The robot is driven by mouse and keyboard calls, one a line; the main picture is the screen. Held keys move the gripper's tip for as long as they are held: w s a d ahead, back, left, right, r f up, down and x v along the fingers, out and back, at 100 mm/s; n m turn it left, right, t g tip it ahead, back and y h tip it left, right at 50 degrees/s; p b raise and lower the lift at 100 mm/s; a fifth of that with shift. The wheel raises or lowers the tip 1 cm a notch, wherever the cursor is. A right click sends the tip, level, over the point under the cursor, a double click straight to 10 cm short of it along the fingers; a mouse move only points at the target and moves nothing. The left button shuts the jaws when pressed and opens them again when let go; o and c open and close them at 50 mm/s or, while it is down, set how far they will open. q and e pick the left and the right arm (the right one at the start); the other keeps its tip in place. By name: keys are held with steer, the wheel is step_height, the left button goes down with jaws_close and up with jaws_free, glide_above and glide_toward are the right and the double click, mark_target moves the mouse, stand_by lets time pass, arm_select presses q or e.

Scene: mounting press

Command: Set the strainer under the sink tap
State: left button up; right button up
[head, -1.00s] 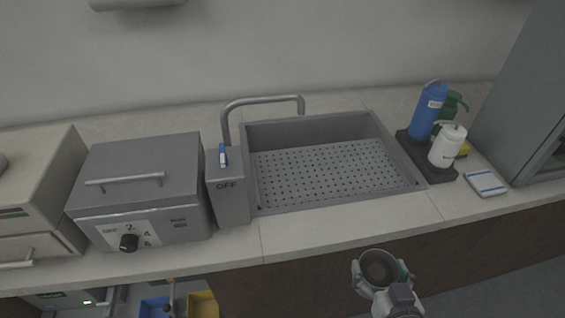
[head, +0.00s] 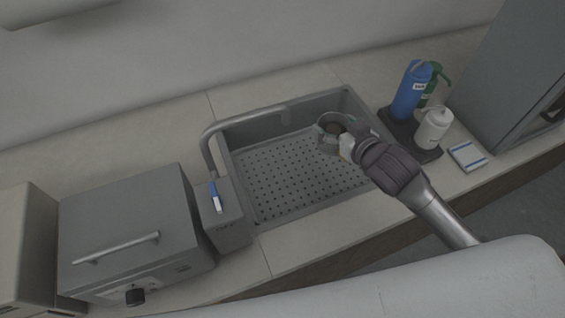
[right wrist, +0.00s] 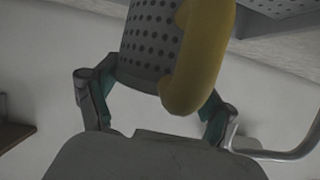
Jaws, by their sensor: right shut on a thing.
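The strainer (head: 333,128) is a small round cup with a dark inside in the head view. In the right wrist view it is a grey perforated cylinder (right wrist: 150,42) with a yellow handle (right wrist: 203,60). My right gripper (head: 336,131) is shut on it, a finger on each side, and holds it over the back right part of the sink (head: 250,222). The grey tap (head: 245,117) curves over the sink's back left, left of the strainer. My left gripper is not in view.
A post with a blue-and-white switch (head: 216,198) stands at the sink's left, beside a grey box with a knob (head: 130,225). Blue (head: 409,95), green and white (head: 433,128) bottles stand on a dark tray right of the sink. The perforated sink floor is clear.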

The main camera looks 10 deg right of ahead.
steer(key=shift+s+a, duration=0.15)
steer(key=shift+a, duration=0.15)
steer(key=a+f, duration=0.3)
steer(key=s+a+f+p, duration=0.1)
steer(key=a+f, duration=0.2)
steer(key=a, duration=0.1)
steer(key=a+f+p, duration=0.1)
steer(key=a+f, duration=0.2)
steer(key=f, duration=0.1)
steer(key=shift+s+a+f, duration=0.1)
steer(key=shift+s+a, duration=0.1)
steer(key=shift+a, duration=0.2)
steer(key=shift+f, duration=0.35)
steer(key=o, duration=1.1)
steer(key=shift+c, duration=0.2)
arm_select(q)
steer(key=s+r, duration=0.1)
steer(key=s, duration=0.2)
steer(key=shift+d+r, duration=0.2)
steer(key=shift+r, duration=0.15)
arm_select(e)
steer(key=shift+r, duration=0.1)
